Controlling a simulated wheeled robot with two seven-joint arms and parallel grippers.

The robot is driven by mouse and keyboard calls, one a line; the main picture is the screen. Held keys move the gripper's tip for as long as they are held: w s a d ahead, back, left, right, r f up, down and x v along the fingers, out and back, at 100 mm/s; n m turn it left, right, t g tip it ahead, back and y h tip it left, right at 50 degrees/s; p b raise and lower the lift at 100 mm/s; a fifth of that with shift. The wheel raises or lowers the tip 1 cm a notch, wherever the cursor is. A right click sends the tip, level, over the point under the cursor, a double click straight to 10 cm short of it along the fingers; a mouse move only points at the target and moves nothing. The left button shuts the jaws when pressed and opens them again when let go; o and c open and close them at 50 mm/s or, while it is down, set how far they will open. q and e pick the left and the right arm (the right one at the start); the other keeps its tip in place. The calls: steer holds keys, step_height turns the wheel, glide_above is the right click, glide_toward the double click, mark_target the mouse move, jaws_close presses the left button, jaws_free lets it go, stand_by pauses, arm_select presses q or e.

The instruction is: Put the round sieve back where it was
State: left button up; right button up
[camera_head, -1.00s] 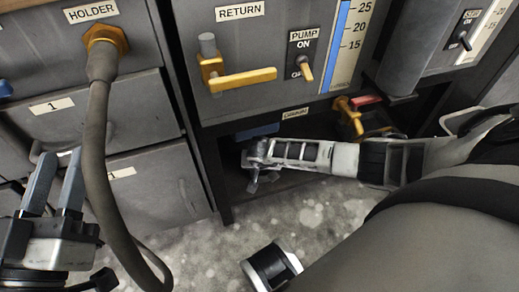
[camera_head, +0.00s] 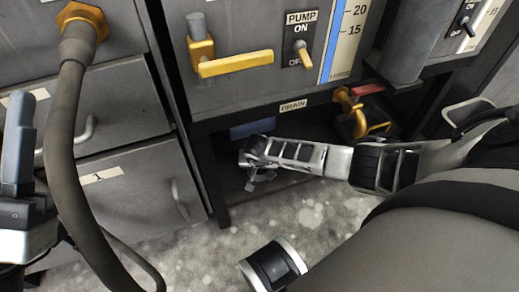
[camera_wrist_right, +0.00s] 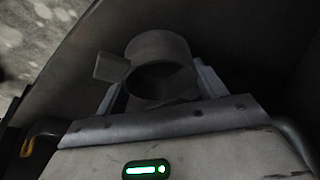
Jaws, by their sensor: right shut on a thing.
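The round sieve, a dark grey ring-shaped cup with a flat side tab (camera_wrist_right: 158,48), shows in the right wrist view between the fingers of my right gripper (camera_wrist_right: 158,98). The gripper is shut on it. In the head view my right gripper (camera_head: 254,164) is low inside the dark opening under the drain label (camera_head: 293,105), and the sieve is too dark and small there to make out. My left gripper (camera_head: 18,145) is at the left edge, partly cut off, in front of the drawers. Its finger gap does not show clearly.
A grey hose (camera_head: 70,150) hangs from a brass nut (camera_head: 82,20) beside my left gripper. A yellow valve handle (camera_head: 237,63) and the pump switch (camera_head: 302,55) are above the opening. A yellow valve with a red handle (camera_head: 362,110) sits right of it. Blue thing (camera_head: 254,130) behind.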

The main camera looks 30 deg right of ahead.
steer(key=o, duration=1.2)
steer(key=p+v, duration=0.2)
steer(key=v, duration=0.1)
steer(key=shift+w+r+p, duration=0.1)
steer(key=shift+r+p, duration=0.2)
steer(key=shift+r, duration=0.1)
arm_select(q)
step_height(320, 180, down, 8)
steer(key=w+n+g+y+p, duration=0.1)
steer(key=n+g+y+p, duration=0.1)
steer(key=n+y, duration=0.5)
steer(key=n, duration=0.2)
steer(key=shift+f+n+g, duration=0.2)
steer(key=shift+n+g, duration=0.1)
arm_select(e)
steer(key=v, duration=0.4)
